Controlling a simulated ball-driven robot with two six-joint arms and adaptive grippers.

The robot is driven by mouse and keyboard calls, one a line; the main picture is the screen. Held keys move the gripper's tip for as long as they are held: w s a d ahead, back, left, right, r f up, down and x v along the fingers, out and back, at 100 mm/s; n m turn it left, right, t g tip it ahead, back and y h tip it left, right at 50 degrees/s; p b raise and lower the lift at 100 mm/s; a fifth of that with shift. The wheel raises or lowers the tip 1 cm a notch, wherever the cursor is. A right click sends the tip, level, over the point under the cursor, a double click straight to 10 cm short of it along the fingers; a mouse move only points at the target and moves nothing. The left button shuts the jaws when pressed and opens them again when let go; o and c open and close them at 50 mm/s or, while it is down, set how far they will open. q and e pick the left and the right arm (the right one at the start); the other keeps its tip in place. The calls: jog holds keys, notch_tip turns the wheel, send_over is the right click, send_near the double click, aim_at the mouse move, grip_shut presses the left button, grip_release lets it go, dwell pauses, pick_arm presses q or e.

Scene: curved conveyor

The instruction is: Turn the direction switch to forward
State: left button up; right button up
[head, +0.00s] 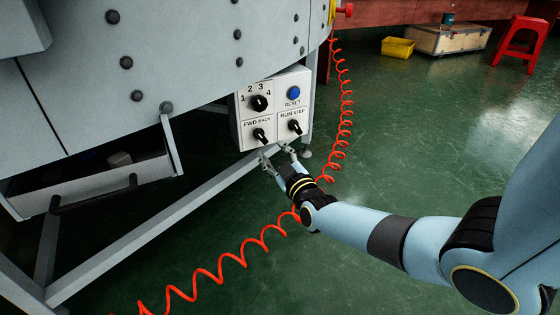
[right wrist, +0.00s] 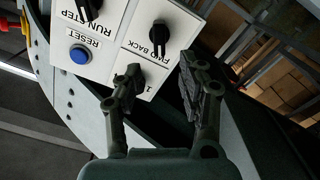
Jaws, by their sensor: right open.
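The direction switch is the small black knob (head: 259,135) under the FWD BACK label, at the lower left of the white control box (head: 243,112). Its handle is tilted; I cannot tell clearly which label it points to. In the right wrist view the switch (right wrist: 158,32) shows beyond the fingertips. My right gripper (head: 276,153) is open and empty, just below and in front of the box, apart from the switch. In the right wrist view its two fingers (right wrist: 160,66) are spread. My left gripper is not in view.
Close to the switch are the RUN STEP knob (head: 295,127), the blue reset button (head: 293,92) and the numbered knob (head: 258,102). A red coiled hose (head: 243,258) runs below. A drawer (head: 115,190) hangs at left. The green floor at right is mostly clear.

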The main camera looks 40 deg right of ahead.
jog(key=shift+v, duration=1.65)
